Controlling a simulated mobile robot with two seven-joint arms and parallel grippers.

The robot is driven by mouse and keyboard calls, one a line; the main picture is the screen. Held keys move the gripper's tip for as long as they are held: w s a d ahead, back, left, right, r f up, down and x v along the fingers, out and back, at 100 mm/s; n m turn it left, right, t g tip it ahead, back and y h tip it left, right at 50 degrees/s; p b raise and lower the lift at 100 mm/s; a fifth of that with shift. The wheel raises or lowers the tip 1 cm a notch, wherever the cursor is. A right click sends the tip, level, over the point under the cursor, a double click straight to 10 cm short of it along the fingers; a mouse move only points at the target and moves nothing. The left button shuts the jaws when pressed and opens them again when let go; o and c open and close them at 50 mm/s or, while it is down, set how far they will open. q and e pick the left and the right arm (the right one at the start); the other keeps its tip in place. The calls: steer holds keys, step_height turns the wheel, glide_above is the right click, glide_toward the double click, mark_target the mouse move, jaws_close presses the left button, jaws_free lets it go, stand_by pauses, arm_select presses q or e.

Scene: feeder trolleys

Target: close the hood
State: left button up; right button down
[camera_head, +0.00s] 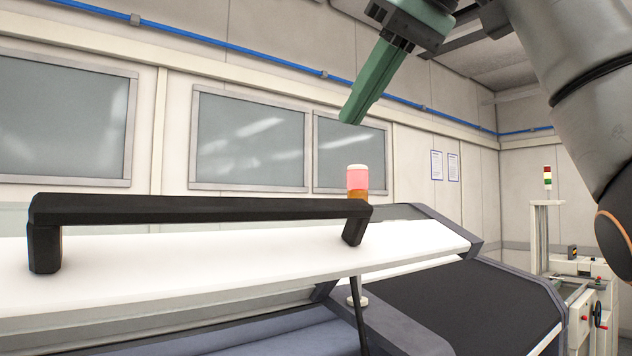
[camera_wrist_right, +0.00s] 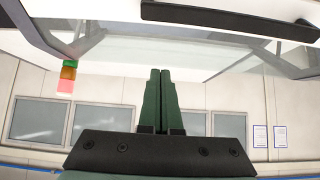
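The hood (camera_head: 200,268) is a white panel, raised and tilted above the grey-blue machine body, with a gap under its front edge. A long black handle (camera_head: 200,208) runs along the hood's front edge; it also shows at the top of the right wrist view (camera_wrist_right: 228,20). My right gripper (camera_head: 352,115) has green fingers, pressed together with nothing between them. It is up in the air above and apart from the handle's right end. In the right wrist view its fingers (camera_wrist_right: 160,75) point towards the hood's pale surface. My left gripper is not in view.
A signal light (camera_head: 357,181) with pink and orange sections stands behind the handle's right end. A thin dark strut (camera_head: 358,315) shows under the hood. Another machine (camera_head: 583,300) stands at the far right. A wall with windows (camera_head: 250,140) closes the back.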

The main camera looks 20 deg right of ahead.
mark_target(342, 198)
steer(key=x, duration=0.9)
steer(key=shift+f, duration=0.25)
steer(key=shift+s+d+f, duration=0.2)
steer(key=shift+s+f, duration=0.15)
steer(key=shift+s, duration=0.15)
steer(key=shift+s+d+f, duration=0.15)
steer(key=shift+s, duration=0.2)
steer(key=shift+s+d+f, duration=0.1)
steer(key=shift+s+d, duration=0.05)
steer(key=shift+s, duration=0.25)
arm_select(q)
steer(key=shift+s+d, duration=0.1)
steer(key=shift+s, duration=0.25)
arm_select(e)
steer(key=shift+s+f, duration=0.3)
steer(key=shift+s, duration=0.15)
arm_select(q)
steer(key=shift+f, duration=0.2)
arm_select(e)
steer(key=shift+f, duration=0.15)
